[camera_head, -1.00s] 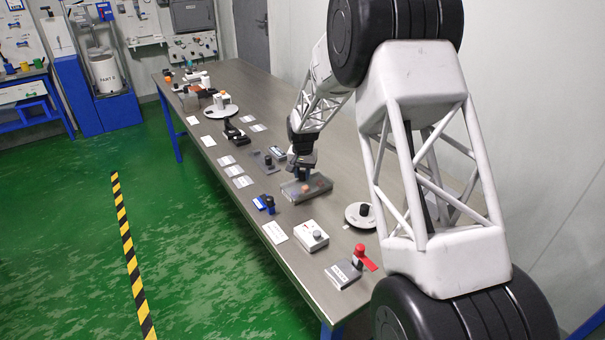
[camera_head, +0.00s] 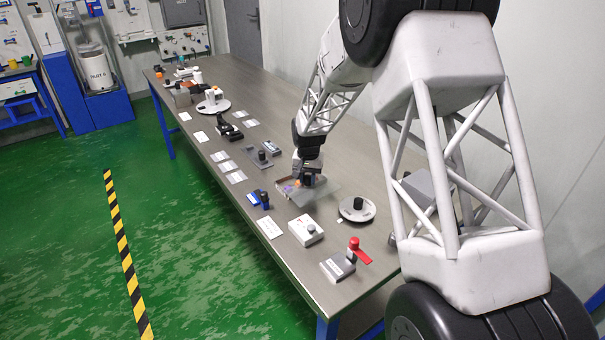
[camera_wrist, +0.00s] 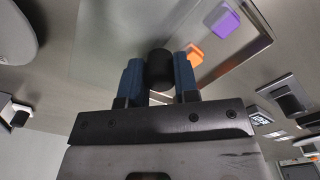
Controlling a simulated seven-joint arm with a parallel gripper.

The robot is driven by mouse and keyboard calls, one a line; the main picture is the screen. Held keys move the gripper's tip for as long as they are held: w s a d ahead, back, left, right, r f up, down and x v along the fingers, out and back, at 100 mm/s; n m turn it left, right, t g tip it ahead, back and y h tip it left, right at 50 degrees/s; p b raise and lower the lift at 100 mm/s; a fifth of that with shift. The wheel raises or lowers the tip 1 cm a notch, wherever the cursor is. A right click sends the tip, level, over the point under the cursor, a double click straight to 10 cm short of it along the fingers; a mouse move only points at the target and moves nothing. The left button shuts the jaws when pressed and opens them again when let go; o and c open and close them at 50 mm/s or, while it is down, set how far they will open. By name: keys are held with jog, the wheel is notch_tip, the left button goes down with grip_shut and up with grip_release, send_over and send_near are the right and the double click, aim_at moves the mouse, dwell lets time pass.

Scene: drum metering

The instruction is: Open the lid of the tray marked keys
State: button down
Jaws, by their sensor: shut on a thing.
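The tray (camera_head: 281,191) is a shallow box on the table. It holds an orange block (camera_wrist: 194,53) and a purple block (camera_wrist: 223,20). Its clear lid (camera_head: 322,190) lies shifted to the right in the head view, leaving part of the tray uncovered. In the wrist view the lid (camera_wrist: 110,32) is a see-through sheet with a black round knob (camera_wrist: 159,68). My gripper (camera_wrist: 158,82) is shut on this knob with its blue fingers on both sides. In the head view my gripper (camera_head: 307,182) is above the tray. No "keys" marking is readable.
A round white base with a black knob (camera_head: 357,208) stands close to the lid's right. A white box (camera_head: 305,230) and a grey box with a red handle (camera_head: 340,265) are nearer the front. A blue device (camera_head: 258,199) is left of the tray. Bare table lies behind.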

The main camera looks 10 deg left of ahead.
aim_at(312, 188)
jog(key=shift+s+d, duration=0.85)
jog(key=shift+d, duration=0.1)
jog(key=c, duration=0.9)
grip_release()
jog(key=shift+o, duration=0.2)
jog(key=shift+r, duration=0.15)
notch_tip(312, 188, up, 8)
jog(key=shift+f, duration=0.25)
jog(key=shift+r, duration=0.1)
